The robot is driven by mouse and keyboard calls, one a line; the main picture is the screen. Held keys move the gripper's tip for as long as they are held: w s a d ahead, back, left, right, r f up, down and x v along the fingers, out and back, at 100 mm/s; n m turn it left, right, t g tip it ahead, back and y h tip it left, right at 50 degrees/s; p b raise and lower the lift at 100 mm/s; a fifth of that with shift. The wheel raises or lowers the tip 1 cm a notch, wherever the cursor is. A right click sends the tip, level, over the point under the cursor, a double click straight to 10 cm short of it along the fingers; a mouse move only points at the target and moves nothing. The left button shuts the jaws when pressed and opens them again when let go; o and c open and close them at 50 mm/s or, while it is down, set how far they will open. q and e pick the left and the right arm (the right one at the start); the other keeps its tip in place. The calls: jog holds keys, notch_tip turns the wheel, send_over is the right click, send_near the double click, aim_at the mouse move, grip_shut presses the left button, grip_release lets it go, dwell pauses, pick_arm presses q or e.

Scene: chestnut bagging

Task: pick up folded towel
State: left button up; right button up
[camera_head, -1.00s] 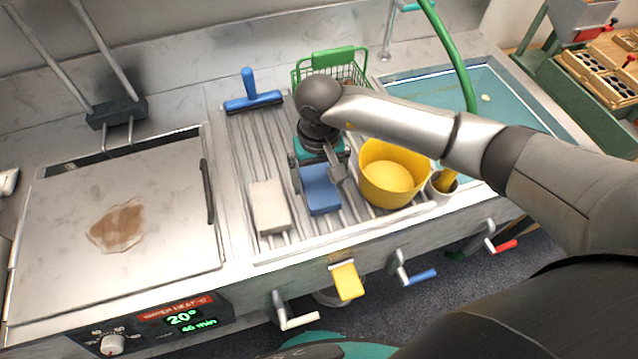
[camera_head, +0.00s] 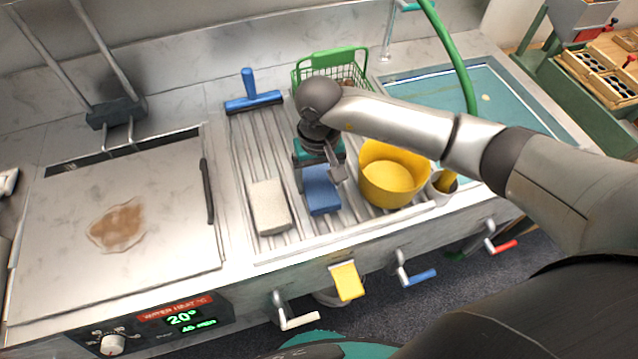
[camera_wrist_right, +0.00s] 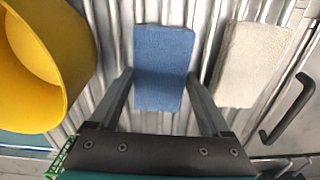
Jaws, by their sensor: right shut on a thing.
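A blue folded towel (camera_head: 321,192) lies flat on the ribbed metal drainboard (camera_head: 262,150), between a whitish folded cloth or sponge and a yellow bowl. My right gripper (camera_head: 319,178) points down over it, with one finger on each side. The right wrist view also shows the blue towel (camera_wrist_right: 163,65) between the two fingers of the right gripper (camera_wrist_right: 160,78), which are shut on its long sides. The towel's far part in the head view is hidden under the gripper. My left gripper is not in view.
The whitish block (camera_head: 269,207) lies just left of the towel, and the yellow bowl (camera_head: 393,185) stands close on its right. A green wire basket (camera_head: 335,68) and a blue squeegee (camera_head: 252,98) are behind. A metal lid (camera_head: 70,225) covers the left side.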

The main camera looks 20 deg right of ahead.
aim_at(319, 183)
jog(key=shift+r, duration=0.1)
notch_tip(319, 183, up, 20)
dwell(0.5)
